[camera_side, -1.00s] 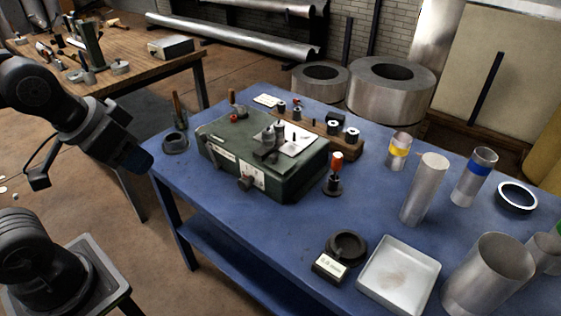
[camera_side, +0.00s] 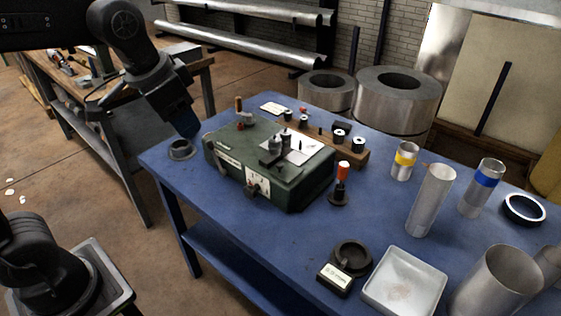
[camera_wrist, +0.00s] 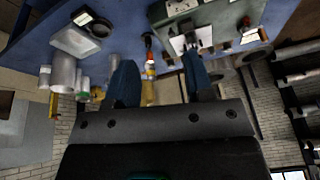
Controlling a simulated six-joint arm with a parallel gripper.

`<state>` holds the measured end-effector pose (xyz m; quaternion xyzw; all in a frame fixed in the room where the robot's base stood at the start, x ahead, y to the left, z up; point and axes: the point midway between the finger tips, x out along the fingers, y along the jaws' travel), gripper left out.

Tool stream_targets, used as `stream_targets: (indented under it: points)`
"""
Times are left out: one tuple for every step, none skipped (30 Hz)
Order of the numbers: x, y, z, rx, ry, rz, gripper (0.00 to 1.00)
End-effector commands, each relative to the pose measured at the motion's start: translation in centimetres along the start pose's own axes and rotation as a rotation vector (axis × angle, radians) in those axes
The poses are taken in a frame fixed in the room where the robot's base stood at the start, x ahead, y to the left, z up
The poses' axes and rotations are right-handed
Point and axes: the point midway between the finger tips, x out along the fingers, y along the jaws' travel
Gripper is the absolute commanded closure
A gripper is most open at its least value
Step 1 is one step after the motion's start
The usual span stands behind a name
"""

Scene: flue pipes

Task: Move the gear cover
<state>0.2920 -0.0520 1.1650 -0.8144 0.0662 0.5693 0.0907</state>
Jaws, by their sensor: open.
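A green machine box (camera_side: 272,160) with grey and black fittings on top stands on the blue table; it also shows at the top of the wrist view (camera_wrist: 178,8). I cannot tell for sure which part is the gear cover. A dark round ring-like part (camera_side: 181,150) sits at the table's left corner. My gripper (camera_side: 188,128) hangs over that corner, above and close to this part and left of the machine. In the wrist view, the two blue fingers of my gripper (camera_wrist: 160,80) are apart, with nothing visibly held between them.
An orange-handled tool (camera_side: 341,183) stands right of the machine. A wooden block with spools (camera_side: 340,145) is behind it. A dark round dish (camera_side: 351,256), a white tray (camera_side: 405,284) and several metal pipes (camera_side: 430,200) fill the right side. Front-left tabletop is clear.

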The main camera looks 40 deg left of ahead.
Motion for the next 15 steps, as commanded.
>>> stream_targets:
  points:
    - [0.6, -0.3, -2.1, 0.041, -0.032, 0.009, 0.52]
    - [0.9, -0.5, -3.1, 0.067, -0.047, 0.013, 0.52]
    - [1.4, -0.7, -4.5, 0.101, -0.068, 0.02, 0.52]
    - [1.8, -0.9, -5.6, 0.127, -0.083, 0.026, 0.52]
    - [2.3, -1.1, -6.6, 0.152, -0.098, 0.032, 0.52]
    - [3.0, -1.2, -7.9, 0.186, -0.118, 0.04, 0.52]
    - [3.6, -1.4, -8.9, 0.211, -0.132, 0.046, 0.52]
    - [4.2, -1.5, -9.8, 0.237, -0.146, 0.053, 0.52]
    - [5.2, -1.6, -11.0, 0.271, -0.166, 0.063, 0.52]
    - [6.0, -1.7, -11.9, 0.297, -0.18, 0.071, 0.52]
    - [6.8, -1.8, -12.7, 0.322, -0.194, 0.079, 0.52]
    - [7.9, -1.9, -13.8, 0.355, -0.212, 0.09, 0.52]
    - [8.7, -2.0, -14.5, 0.378, -0.225, 0.099, 0.52]
    - [9.6, -2.0, -15.2, 0.401, -0.237, 0.107, 0.52]
    - [10.7, -2.1, -15.9, 0.43, -0.253, 0.118, 0.52]
